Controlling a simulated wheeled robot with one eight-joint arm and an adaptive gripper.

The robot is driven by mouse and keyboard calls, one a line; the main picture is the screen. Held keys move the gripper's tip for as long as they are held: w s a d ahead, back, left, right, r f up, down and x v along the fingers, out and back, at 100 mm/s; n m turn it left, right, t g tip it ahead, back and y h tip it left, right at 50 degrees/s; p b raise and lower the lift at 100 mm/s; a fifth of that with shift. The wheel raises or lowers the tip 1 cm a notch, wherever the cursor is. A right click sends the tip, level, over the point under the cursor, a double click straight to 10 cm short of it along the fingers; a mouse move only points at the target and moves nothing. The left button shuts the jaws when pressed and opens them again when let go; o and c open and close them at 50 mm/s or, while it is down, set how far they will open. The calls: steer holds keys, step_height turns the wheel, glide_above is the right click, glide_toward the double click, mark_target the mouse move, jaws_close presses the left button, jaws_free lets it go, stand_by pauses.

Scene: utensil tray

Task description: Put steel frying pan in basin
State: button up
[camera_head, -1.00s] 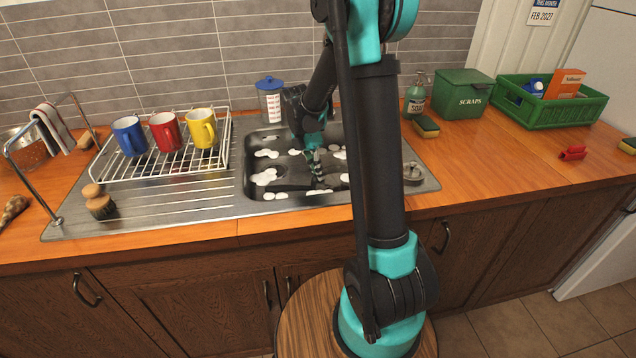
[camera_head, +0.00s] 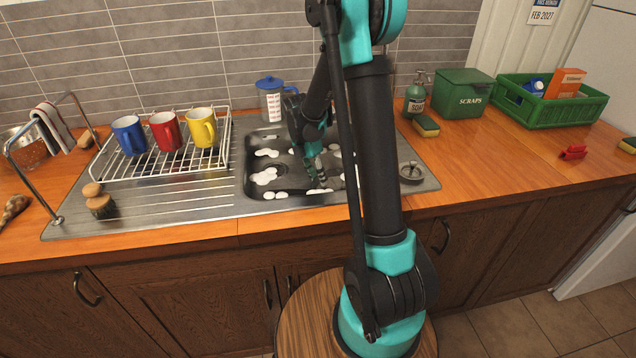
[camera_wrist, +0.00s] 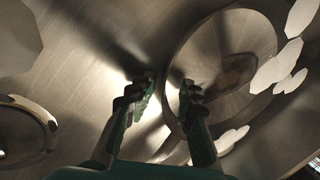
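My gripper (camera_head: 322,180) reaches down into the basin (camera_head: 250,172) of the sink. In the wrist view my gripper (camera_wrist: 160,92) has its two green-and-dark fingers apart, with a clear gap and nothing visibly pinched between them. A broad, round, shiny steel shape (camera_wrist: 222,62) lies at the upper right there, close to the right finger; it looks like the steel frying pan, though reflections make this uncertain. I cannot make out a handle. In the head view my arm hides part of the basin's right side, and the pan is not clearly distinguishable.
White foam patches (camera_head: 264,177) lie in the basin. A rack (camera_head: 110,172) with blue, red and yellow mugs stands left. A blue-lidded jug (camera_head: 271,103) is behind. A soap bottle (camera_head: 416,95), sponge (camera_head: 426,127), scraps bin (camera_head: 462,94) and green crate (camera_head: 548,113) stand right.

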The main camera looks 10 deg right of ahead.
steer(key=v, duration=1.2)
steer(key=shift+r, duration=0.15)
